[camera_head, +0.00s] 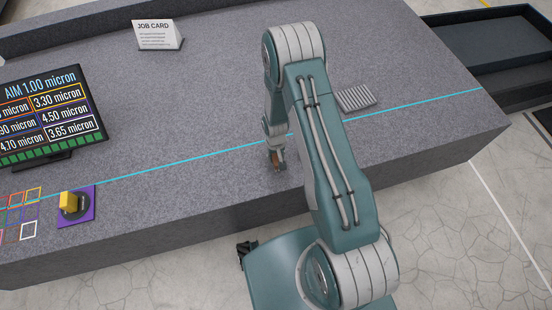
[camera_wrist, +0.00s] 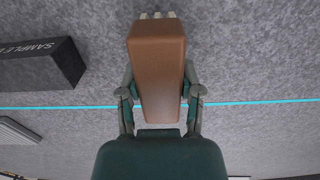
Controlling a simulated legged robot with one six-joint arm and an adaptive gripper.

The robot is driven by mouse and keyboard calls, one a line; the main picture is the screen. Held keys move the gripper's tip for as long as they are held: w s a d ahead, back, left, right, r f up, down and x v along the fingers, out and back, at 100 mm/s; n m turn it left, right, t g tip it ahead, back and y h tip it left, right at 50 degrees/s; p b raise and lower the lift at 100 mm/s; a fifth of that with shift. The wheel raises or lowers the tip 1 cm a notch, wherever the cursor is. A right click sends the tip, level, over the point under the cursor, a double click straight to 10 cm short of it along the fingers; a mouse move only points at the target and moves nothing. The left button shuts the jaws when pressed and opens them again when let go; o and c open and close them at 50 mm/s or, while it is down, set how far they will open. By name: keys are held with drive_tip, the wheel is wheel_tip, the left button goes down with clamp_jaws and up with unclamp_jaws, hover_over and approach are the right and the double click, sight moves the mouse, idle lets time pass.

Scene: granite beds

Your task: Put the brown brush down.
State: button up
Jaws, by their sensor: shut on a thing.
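The brown brush (camera_wrist: 157,70) has a plain brown block body, with pale bristle tips showing at its top end in the wrist view. My gripper (camera_wrist: 160,93) is shut on it, one finger on each side. I cannot tell whether the brush touches the granite. My arm hides part of the bed behind it.
A dark block marked "SAMPLE" (camera_wrist: 40,65) lies left of the brush in the wrist view. A ribbed grey plate (camera_head: 356,97) lies right of my arm. A monitor (camera_head: 50,115), a purple pad with a yellow-topped piece (camera_head: 85,218) and a job card (camera_head: 157,35) stand left.

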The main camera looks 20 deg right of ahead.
drive_tip(key=shift+a+f, duration=0.1)
drive_tip(key=shift+f, duration=0.6)
drive_tip(key=shift+a+f, duration=0.1)
drive_tip(key=shift+f, duration=0.15)
drive_tip(key=shift+a, duration=0.2)
drive_tip(key=o, duration=1)
drive_tip(key=shift+d+f, duration=0.1)
drive_tip(key=shift+d, duration=0.1)
drive_tip(key=shift+a, duration=0.1)
